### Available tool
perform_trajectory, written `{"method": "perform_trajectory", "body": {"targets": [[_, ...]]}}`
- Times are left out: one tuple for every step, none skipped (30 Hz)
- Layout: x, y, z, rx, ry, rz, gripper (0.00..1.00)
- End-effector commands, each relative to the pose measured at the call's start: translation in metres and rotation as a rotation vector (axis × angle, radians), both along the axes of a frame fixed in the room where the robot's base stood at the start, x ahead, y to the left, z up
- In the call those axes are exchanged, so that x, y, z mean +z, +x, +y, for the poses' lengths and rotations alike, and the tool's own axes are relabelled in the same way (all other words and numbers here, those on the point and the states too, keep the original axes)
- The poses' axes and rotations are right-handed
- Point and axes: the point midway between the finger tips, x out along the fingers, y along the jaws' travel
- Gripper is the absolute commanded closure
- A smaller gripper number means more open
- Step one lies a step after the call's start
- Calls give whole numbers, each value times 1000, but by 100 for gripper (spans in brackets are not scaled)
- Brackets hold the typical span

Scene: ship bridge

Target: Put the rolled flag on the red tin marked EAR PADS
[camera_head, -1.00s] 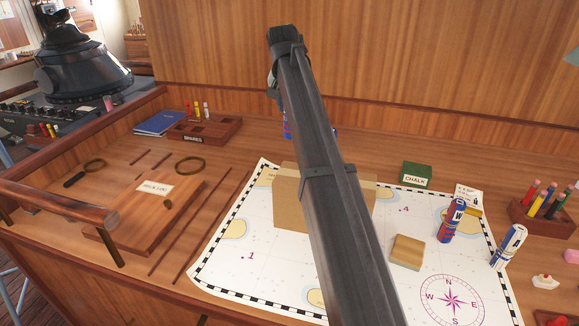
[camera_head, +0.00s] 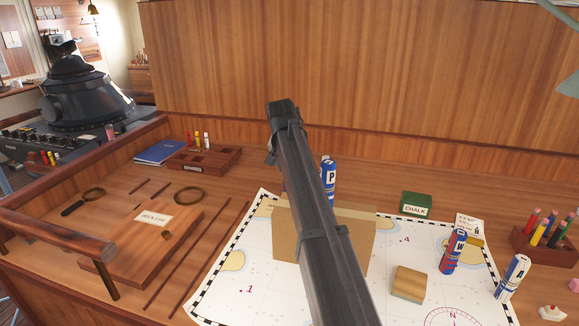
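Several rolled flags show as upright blue, white and red cylinders. One marked P (camera_head: 329,182) stands behind the cardboard box, partly covered by my arm. One marked W (camera_head: 453,251) stands on the right of the chart, and another, white and blue (camera_head: 512,276), stands to its right near the chart's edge. I cannot tell which flag is the task's one. I see no red tin marked EAR PADS. My dark arm crosses the middle of the view, and my gripper does not show.
A cardboard box (camera_head: 352,238) stands on the sea chart (camera_head: 262,290). A wooden block (camera_head: 408,284), a green CHALK box (camera_head: 416,202) and a pen holder (camera_head: 545,243) are on the right. A wood panel rises behind.

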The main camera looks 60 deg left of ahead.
Motion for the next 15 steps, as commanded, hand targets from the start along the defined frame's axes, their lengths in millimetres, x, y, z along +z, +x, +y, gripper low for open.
{"method": "perform_trajectory", "body": {"targets": [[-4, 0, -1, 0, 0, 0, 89], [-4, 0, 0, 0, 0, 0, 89], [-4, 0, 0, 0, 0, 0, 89], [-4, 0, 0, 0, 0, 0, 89], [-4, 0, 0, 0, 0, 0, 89], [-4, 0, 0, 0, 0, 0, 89], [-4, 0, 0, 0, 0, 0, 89], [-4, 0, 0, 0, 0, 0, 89], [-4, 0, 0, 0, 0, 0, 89], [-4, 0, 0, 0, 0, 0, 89], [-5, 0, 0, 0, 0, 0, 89], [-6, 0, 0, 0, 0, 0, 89], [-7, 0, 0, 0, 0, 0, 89], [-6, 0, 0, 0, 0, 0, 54], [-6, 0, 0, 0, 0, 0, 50]]}}
